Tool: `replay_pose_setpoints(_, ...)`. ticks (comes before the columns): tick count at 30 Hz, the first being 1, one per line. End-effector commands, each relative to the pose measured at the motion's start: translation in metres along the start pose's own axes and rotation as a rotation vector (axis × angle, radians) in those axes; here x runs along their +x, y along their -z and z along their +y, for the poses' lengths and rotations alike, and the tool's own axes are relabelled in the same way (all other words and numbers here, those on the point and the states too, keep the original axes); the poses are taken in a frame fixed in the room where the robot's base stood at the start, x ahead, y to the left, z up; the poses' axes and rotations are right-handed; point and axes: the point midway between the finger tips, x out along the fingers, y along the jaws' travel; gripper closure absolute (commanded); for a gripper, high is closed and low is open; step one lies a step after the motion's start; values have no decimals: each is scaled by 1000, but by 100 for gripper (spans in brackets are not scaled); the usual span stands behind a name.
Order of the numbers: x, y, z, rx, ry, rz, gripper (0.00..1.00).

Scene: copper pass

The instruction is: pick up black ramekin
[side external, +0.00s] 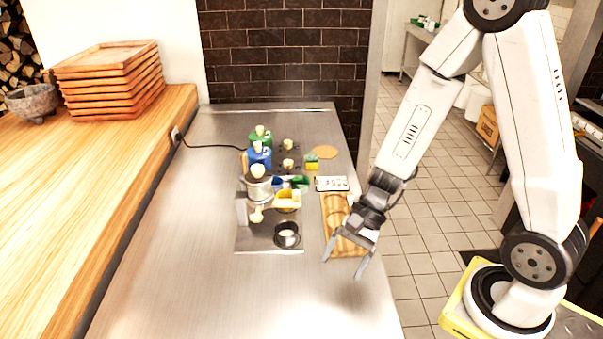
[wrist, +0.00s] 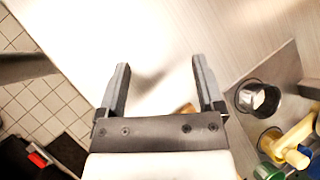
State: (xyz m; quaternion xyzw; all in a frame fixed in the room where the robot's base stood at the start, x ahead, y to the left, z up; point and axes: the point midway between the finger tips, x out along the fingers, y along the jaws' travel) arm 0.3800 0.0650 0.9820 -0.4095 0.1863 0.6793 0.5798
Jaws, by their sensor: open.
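The black ramekin (side external: 287,244) stands upright at the front right of a grey mat, with a small pale item inside it. It also shows at the right of the wrist view (wrist: 243,97), outside my jaws. My gripper (side external: 343,266) is open and points down over the right side of the steel counter, to the right of the ramekin and apart from it. In the wrist view my gripper (wrist: 160,64) has nothing between its fingers but bare bright counter.
A wooden board (side external: 336,215) lies close behind my gripper. Behind the ramekin stand a yellow cup (side external: 288,207), a grey container (side external: 258,190), a blue bottle (side external: 260,159) and a green bottle (side external: 260,138). The counter's front (side external: 230,300) is clear.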

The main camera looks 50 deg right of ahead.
Motion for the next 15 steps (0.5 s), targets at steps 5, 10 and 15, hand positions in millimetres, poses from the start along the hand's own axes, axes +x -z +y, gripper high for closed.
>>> replay_pose_setpoints(5,7,5,-20,235,142,-107,14)
replay_pose_setpoints(10,8,17,-42,443,294,-195,14)
replay_pose_setpoints(15,5,37,-63,640,461,-272,14)
